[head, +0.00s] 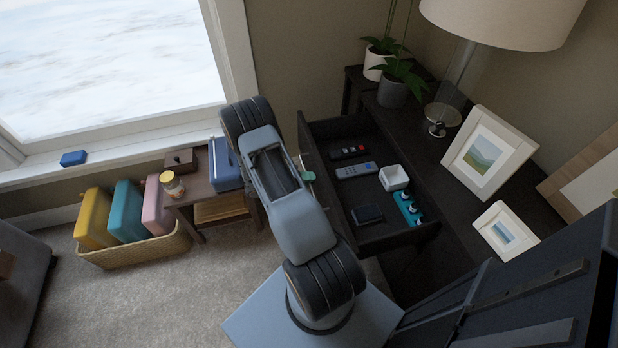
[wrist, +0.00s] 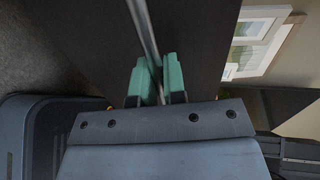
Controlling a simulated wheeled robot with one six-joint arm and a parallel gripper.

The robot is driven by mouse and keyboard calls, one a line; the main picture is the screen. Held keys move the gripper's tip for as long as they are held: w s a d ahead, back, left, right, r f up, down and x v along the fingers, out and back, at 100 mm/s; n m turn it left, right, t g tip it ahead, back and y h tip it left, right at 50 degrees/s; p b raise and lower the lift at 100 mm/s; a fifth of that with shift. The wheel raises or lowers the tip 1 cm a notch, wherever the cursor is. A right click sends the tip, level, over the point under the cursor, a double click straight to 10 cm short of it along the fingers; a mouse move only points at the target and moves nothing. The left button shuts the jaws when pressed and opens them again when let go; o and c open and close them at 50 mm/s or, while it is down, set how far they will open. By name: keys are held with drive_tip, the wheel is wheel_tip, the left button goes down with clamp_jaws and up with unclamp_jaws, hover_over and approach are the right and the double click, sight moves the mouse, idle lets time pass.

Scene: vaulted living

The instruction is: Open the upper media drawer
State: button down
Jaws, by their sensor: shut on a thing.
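The upper media drawer (head: 375,193) stands pulled out from the dark cabinet (head: 450,185), with its inside showing in the head view. Its dark front fills much of the wrist view (wrist: 95,40). My gripper's green fingers (wrist: 158,80) are closed around the metal bar handle (wrist: 143,25) on that front. In the head view only a bit of a green fingertip (head: 308,176) shows at the drawer's front; my arm hides most of the handle and the rest of the gripper.
In the drawer lie remotes (head: 357,170), a white box (head: 393,177), a dark wallet-like item (head: 367,215) and a teal item with bottles (head: 408,208). Plants, a lamp (head: 437,125) and frames (head: 489,152) stand on the cabinet. A low table (head: 197,190) and basket (head: 135,250) are left.

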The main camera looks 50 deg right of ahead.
drive_tip(key=c, duration=1.2)
unclamp_jaws()
drive_tip(key=v, duration=1.3)
drive_tip(key=shift+w+a+r+p, duration=0.15)
drive_tip(key=shift+a+p, duration=0.2)
